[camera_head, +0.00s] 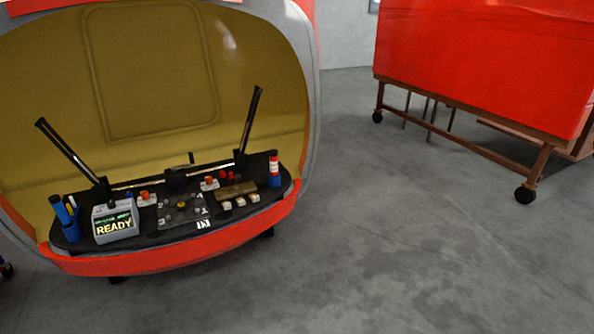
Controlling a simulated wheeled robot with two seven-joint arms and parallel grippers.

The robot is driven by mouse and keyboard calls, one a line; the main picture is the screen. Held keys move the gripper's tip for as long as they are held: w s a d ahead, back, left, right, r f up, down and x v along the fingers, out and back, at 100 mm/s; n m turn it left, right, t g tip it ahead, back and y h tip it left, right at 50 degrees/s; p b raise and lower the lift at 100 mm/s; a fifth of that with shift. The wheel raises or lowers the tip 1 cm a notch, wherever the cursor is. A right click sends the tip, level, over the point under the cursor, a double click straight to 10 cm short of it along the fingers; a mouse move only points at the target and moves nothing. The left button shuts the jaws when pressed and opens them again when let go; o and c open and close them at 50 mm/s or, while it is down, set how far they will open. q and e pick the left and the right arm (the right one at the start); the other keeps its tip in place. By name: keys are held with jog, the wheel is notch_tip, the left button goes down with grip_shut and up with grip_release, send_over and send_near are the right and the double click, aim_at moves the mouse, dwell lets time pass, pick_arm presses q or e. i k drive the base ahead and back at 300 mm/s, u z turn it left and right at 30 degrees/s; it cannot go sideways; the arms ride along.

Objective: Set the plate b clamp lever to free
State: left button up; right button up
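A black shelf (150,240) inside the open red nosecone (190,245) holds several small devices. Two small white blocks with orange-red tops, the left one (146,197) and the right one (209,183), stand along its middle. Two long black levers, the left one (68,150) and the right one (249,120), rise from black bases; the left leans left, the right leans slightly right. I cannot tell which part is the plate b clamp lever, as labels are too small to read. Neither of my grippers shows in this view.
A grey box with a READY screen (114,222) stands at the shelf's left, beside blue cylinders (62,212). A red and blue cylinder (273,169) stands at the right end. A red body on a wheeled brown frame (455,120) stands right; grey floor (400,250) between is clear.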

aim_at(235, 186)
jog(key=z, duration=0.5)
jog(key=i, duration=2.9)
jog(key=u, duration=3.05)
